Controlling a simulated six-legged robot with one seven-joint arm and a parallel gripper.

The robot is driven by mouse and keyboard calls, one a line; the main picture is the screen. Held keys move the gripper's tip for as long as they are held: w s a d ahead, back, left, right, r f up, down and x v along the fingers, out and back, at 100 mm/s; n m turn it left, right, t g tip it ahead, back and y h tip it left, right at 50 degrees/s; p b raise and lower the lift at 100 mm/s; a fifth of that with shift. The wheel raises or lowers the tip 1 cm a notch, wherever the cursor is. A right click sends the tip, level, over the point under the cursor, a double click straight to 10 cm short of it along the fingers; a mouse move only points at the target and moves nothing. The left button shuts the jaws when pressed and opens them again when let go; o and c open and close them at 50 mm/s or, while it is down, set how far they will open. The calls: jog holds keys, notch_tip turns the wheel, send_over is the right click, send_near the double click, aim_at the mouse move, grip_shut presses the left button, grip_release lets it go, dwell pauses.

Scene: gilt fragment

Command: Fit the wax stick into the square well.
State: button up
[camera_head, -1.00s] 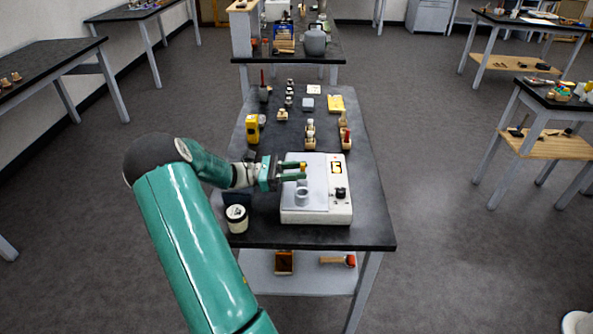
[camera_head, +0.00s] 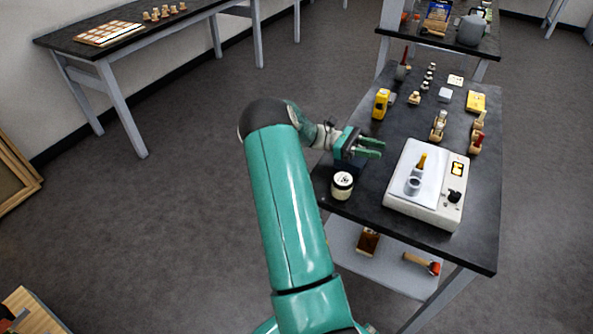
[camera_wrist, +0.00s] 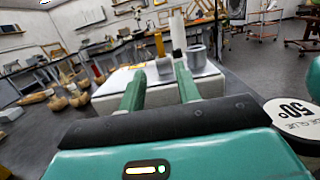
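An amber wax stick (camera_head: 421,162) stands roughly upright on the white device (camera_head: 398,204), just behind a grey round cup (camera_head: 413,186). In the wrist view the stick (camera_wrist: 159,44) shows beyond my fingers, left of the grey cup (camera_wrist: 195,56). The square well is not clear in either view; the stick's foot is too small to tell whether it sits in it. My gripper (camera_head: 371,147) is open and empty, left of the device and apart from the stick. Its two green fingers (camera_wrist: 160,72) point toward the device.
A lidded jar (camera_head: 342,185) stands near the bench's left edge, close below my gripper; it also shows in the wrist view (camera_wrist: 293,115). A yellow tool (camera_head: 381,103), a yellow box (camera_head: 475,101) and several small stamps stand farther back. Bare dark bench (camera_head: 365,195) lies left of the device.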

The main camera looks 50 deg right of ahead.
jog(key=shift+a+r, duration=0.1)
jog(key=w+a+r+m+t, duration=0.1)
jog(key=w+a+r+t, duration=0.3)
jog(key=a, duration=0.5)
jog(key=w+a+r+t, duration=0.2)
jog(key=a+t, duration=0.4)
jog(key=a, duration=0.2)
jog(key=w+a+r+m+t, duration=0.1)
jog(key=w+a+r+t, duration=0.3)
jog(key=a, duration=0.5)
jog(key=s+a+r+t+y, duration=0.2)
jog(key=a+t, duration=0.3)
jog(key=a, duration=0.7)
jog(key=s+a+r+t+y, duration=0.2)
jog(key=a+t, duration=0.3)
jog(key=a, duration=0.8)
jog(key=shift+s+r+m+t, duration=0.3)
jog(key=shift+s+r, duration=0.15)
jog(key=shift+r, duration=0.1)
